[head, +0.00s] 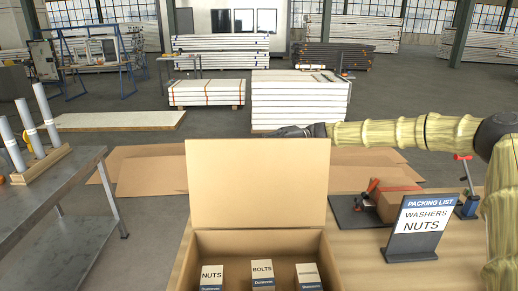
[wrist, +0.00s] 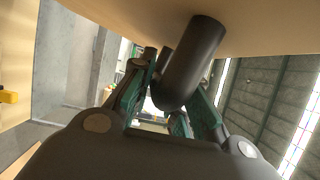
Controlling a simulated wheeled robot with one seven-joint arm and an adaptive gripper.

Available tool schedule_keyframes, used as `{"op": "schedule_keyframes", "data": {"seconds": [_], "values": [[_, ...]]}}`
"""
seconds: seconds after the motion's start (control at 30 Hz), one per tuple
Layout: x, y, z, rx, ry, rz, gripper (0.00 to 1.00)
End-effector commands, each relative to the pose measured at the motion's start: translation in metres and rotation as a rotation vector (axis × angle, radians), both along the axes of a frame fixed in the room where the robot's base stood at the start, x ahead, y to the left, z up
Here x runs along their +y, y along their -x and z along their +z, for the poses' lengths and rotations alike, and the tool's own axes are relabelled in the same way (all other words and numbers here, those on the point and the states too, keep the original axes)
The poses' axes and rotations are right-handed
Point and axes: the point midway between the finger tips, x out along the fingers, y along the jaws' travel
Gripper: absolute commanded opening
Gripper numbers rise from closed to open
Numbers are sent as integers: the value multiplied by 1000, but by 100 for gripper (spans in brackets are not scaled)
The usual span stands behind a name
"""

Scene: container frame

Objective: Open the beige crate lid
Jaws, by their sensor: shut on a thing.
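The beige crate (head: 187,262) stands at the bottom middle of the head view. Its lid (head: 258,185) is raised and stands about upright along the back edge. Inside the crate are boxes marked nuts (head: 211,277) and bolts (head: 262,272), and a third box (head: 307,275) whose label I cannot read. In the wrist view my gripper (wrist: 165,88) is shut on a dark round handle (wrist: 195,55) that juts from the lid, whose underside-lit panel (wrist: 260,25) fills the top.
A packing list sign (head: 420,226) reading washers and nuts stands right of the crate on the bench. Behind it a cardboard box (head: 398,203) lies on a dark mat beside red-handled tools. A grey metal table (head: 60,200) is at the left. Flat cardboard lies on the floor behind.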

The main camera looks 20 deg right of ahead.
Motion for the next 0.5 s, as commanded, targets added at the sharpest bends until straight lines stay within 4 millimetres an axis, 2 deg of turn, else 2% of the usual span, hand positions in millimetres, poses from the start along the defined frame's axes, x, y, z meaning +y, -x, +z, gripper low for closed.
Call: {"op": "schedule_keyframes", "data": {"seconds": [0.3, 0.5], "values": [[8, 29, 8, -126, 36, 0, 0], [10, 37, 13, -163, 47, 0, 0]]}}
